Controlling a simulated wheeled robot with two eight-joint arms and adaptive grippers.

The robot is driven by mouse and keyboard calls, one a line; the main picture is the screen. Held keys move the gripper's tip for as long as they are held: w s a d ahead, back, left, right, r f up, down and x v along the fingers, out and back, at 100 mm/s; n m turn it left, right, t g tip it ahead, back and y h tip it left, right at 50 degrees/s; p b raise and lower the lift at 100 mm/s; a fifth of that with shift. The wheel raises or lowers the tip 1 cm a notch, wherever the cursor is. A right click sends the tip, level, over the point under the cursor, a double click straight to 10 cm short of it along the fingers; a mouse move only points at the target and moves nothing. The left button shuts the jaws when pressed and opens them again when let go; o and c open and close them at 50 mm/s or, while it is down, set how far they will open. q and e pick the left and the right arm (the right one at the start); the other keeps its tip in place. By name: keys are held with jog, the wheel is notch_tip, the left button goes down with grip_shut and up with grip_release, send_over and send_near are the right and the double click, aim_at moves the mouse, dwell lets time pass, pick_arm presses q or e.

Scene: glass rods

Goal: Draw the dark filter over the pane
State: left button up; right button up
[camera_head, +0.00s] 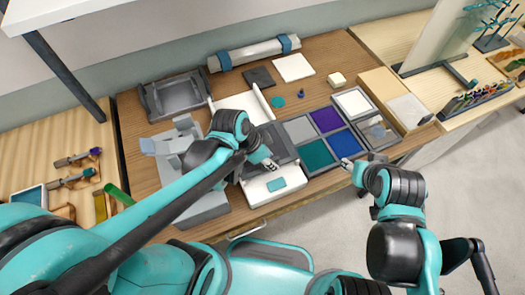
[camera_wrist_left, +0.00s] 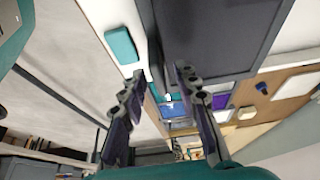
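A dark grey flat panel (camera_head: 279,141), which looks like the dark filter, lies over a white frame (camera_head: 262,196) near the middle of the table. The panel fills the upper middle of the left wrist view (camera_wrist_left: 215,35). Whatever pane lies beneath it is hidden. A teal rectangle (camera_head: 277,184) sits on the frame's near part.
A tray of coloured squares (camera_head: 301,129) lies right of the frame. A grey fixture (camera_head: 199,207) stands left of it. A rack (camera_head: 468,101) stands far right.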

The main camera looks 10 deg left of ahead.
pick_arm(q)
jog(key=v, duration=1.1)
jog(key=shift+s+a+f, duration=0.1)
jog(key=shift+s+f, duration=0.05)
jog(key=a+f+n+t+y+b, duration=0.3)
jog(key=a+n, duration=0.5)
jog(key=n, duration=0.3)
jog(key=shift+a+f+t+y, duration=0.3)
jog(key=shift+a+f+t, duration=0.1)
jog(key=shift+f+t, duration=0.5)
dwell(0.9)
